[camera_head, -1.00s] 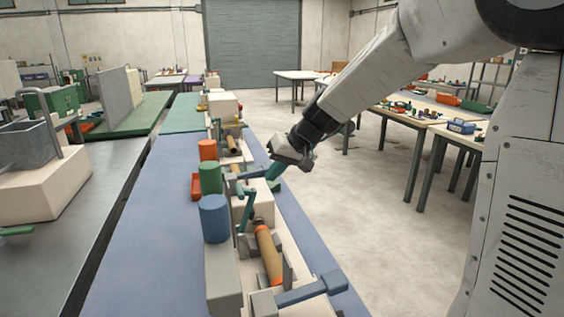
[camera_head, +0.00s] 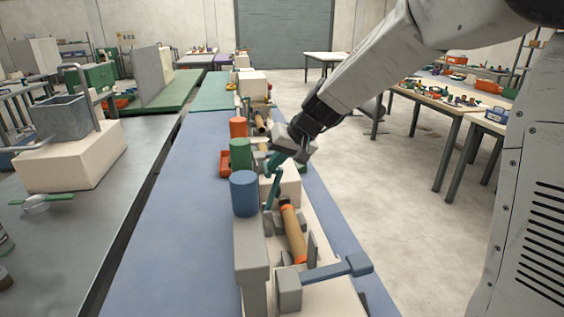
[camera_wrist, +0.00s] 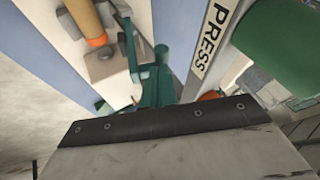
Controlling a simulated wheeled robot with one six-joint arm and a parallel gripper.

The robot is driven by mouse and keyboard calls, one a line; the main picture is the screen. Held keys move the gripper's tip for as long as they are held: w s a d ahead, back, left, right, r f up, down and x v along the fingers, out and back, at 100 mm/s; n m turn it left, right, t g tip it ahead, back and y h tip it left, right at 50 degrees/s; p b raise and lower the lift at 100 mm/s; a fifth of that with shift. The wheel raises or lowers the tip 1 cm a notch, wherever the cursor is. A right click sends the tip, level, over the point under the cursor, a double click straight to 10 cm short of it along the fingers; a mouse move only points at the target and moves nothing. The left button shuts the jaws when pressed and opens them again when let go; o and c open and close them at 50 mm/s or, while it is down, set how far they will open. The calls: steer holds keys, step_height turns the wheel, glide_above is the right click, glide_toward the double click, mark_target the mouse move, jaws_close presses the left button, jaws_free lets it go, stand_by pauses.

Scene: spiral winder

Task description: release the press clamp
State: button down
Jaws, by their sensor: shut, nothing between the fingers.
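The press clamp, a teal lever clamp (camera_head: 273,188), stands on the bench fixture behind an orange-banded brown tube (camera_head: 293,228). In the wrist view the teal clamp (camera_wrist: 152,78) lies just beyond my gripper's dark front edge, beside a white PRESS label (camera_wrist: 212,32). My gripper (camera_head: 281,158) is shut and empty, close above and behind the clamp's upright part. Its fingertips are hard to separate from the teal parts, so I cannot tell whether they touch. The lower part of the clamp is partly hidden.
A blue cylinder (camera_head: 244,193), a green cylinder (camera_head: 240,154) and an orange cylinder (camera_head: 238,127) stand left of the fixture. The blue bench top (camera_head: 180,235) is clear at left.

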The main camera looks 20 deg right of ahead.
steer(key=a, duration=0.3)
steer(key=shift+w+a+r, duration=0.1)
steer(key=w+d+v, duration=0.1)
steer(key=v, duration=1.1)
steer(key=s+d+f+g+h, duration=0.1)
steer(key=s+d+f, duration=0.1)
steer(key=s, duration=0.9)
steer(key=s+d+f+g+h, duration=0.1)
steer(key=s+d+f+h, duration=0.1)
steer(key=s, duration=0.9)
steer(key=s+d+f+g+h, duration=0.1)
steer(key=s+d+f+h, duration=0.1)
steer(key=s, duration=0.9)
steer(key=d+f, duration=0.1)
steer(key=d, duration=0.1)
steer(key=shift+d+m+g, duration=0.3)
steer(key=shift+d, duration=0.05)
